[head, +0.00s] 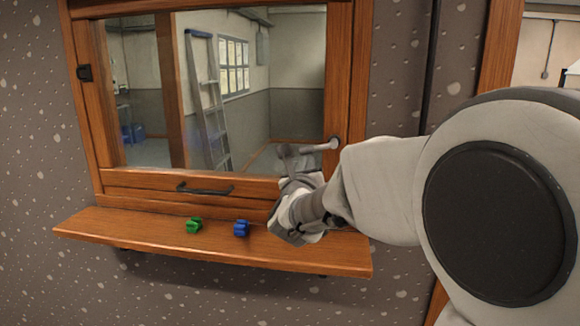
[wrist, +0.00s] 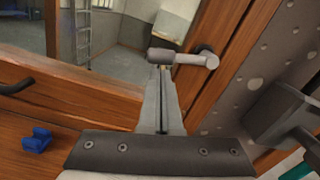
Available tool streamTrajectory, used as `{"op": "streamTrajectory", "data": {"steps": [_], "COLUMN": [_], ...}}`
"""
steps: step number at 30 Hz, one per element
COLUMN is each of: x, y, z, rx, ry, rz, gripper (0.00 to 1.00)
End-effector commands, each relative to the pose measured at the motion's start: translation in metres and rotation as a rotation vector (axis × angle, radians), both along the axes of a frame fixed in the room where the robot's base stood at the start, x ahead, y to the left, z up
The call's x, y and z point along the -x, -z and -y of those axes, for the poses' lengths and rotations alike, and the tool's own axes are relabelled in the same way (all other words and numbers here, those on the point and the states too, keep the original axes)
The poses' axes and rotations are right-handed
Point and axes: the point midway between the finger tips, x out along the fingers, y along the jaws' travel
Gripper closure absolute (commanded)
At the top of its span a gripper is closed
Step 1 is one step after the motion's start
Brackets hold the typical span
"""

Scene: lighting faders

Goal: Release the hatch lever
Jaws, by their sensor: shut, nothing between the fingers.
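The hatch lever (head: 318,147) is a grey metal handle on the right side of the hatch's wooden frame. It points left from its round pivot, nearly level, and its darker grip end shows in the wrist view (wrist: 162,57). My gripper (head: 290,157) is at the lever's free end. In the wrist view my gripper (wrist: 160,72) has its fingers together, with the tips just below the grip end. I cannot tell whether they touch it. Nothing is held. The hatch pane (head: 265,100) sits in its wooden frame and appears closed.
A wooden shelf (head: 160,233) juts out below the hatch, holding a green block (head: 194,225) and a blue block (head: 241,229). A dark bar handle (head: 205,189) is on the lower rail. A ladder stands behind the glass.

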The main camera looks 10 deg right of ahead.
Motion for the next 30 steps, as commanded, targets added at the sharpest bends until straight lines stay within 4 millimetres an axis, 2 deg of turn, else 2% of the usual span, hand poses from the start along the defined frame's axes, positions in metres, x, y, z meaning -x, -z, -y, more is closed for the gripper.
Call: {"op": "streamTrajectory", "data": {"steps": [5,19,30], "x": [-0.001,-0.002,-0.003], "y": [0.003,-0.012,-0.017], "z": [-0.002,-0.008,-0.009], "rx": [-0.051,-0.244,-0.273], "ry": [0.002,0.000,-0.001], "rz": [0.020,0.082,0.089], "gripper": [1.00,1.00,1.00]}}
